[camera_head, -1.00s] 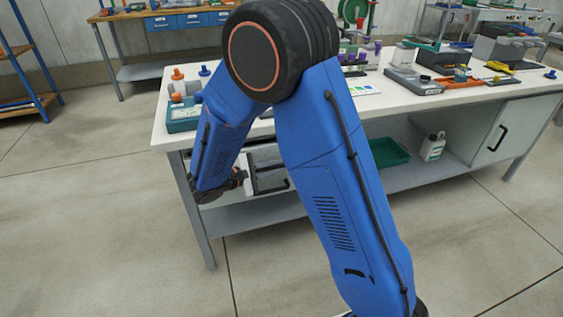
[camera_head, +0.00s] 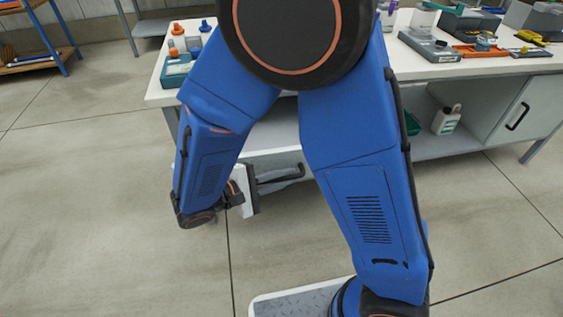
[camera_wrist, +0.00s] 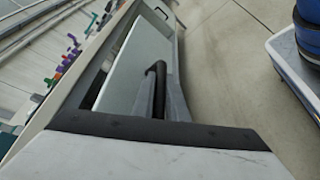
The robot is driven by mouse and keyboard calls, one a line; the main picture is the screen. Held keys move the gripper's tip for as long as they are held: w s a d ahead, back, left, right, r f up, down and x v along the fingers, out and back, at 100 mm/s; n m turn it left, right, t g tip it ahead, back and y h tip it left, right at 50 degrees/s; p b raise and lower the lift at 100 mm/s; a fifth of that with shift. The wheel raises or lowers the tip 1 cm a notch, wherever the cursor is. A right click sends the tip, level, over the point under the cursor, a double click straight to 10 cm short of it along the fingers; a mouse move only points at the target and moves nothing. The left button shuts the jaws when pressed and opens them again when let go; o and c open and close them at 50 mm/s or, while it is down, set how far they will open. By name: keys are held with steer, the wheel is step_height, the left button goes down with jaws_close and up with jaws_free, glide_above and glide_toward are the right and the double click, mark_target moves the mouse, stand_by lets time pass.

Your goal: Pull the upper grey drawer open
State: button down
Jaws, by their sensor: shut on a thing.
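My gripper (camera_head: 240,192) is at the left front of the workbench, below the bench top, and is shut on the dark bar handle (camera_head: 280,181) of the grey drawer.
The white workbench top (camera_head: 440,72) holds a teal box (camera_head: 178,70), a grey case (camera_head: 430,46) and an orange tray (camera_head: 480,51). A white jug (camera_head: 446,120) stands on the shelf beside a cabinet door (camera_head: 512,112). The floor in front is clear.

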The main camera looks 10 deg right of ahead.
steer(key=shift+s, duration=2.25)
steer(key=c, duration=2)
jaws_free()
steer(key=shift+c, duration=0.2)
steer(key=shift+a, duration=0.15)
steer(key=v, duration=1.7)
steer(key=shift+s, duration=0.2)
steer(key=shift+r, duration=0.15)
